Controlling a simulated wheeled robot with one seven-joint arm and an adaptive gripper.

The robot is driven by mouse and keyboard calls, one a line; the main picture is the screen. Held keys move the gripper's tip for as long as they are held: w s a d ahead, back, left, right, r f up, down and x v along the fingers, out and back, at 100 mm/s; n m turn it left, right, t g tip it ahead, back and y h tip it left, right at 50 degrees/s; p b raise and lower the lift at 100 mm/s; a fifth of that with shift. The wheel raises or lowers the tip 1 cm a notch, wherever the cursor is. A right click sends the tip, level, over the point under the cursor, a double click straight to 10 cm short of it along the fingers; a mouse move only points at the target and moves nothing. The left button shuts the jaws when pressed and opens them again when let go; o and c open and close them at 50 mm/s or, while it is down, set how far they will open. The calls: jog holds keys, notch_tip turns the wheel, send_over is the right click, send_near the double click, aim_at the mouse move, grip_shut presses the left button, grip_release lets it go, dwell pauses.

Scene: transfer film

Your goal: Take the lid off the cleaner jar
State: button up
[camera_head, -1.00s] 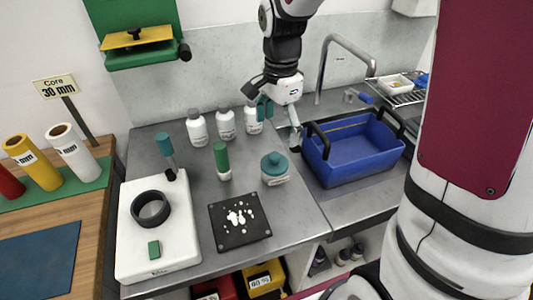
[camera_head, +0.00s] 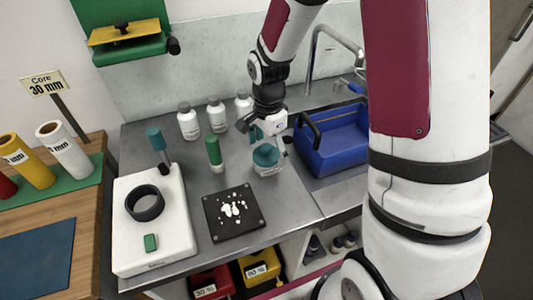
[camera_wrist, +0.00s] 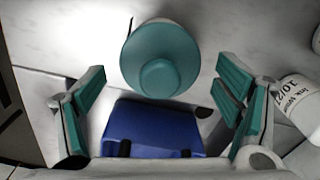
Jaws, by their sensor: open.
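The cleaner jar (camera_head: 266,170) stands on the grey counter with its round teal lid (camera_head: 266,154) on. In the wrist view the teal lid (camera_wrist: 160,58), with a raised round knob, lies at the upper middle, and only a little of the pale jar shows behind it. My gripper (camera_head: 270,138) is open and empty, just above and behind the jar in the head view. In the wrist view my gripper (camera_wrist: 162,88) has its teal-padded fingers spread wide to the left and right, with the lid between and a bit beyond them. I see no contact with the lid.
A blue basin (camera_head: 335,150) stands close right of the jar. White bottles (camera_head: 217,115) line the back.

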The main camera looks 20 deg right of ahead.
jog(key=shift+c, duration=0.6)
jog(key=c, duration=0.8)
jog(key=shift+r, duration=0.1)
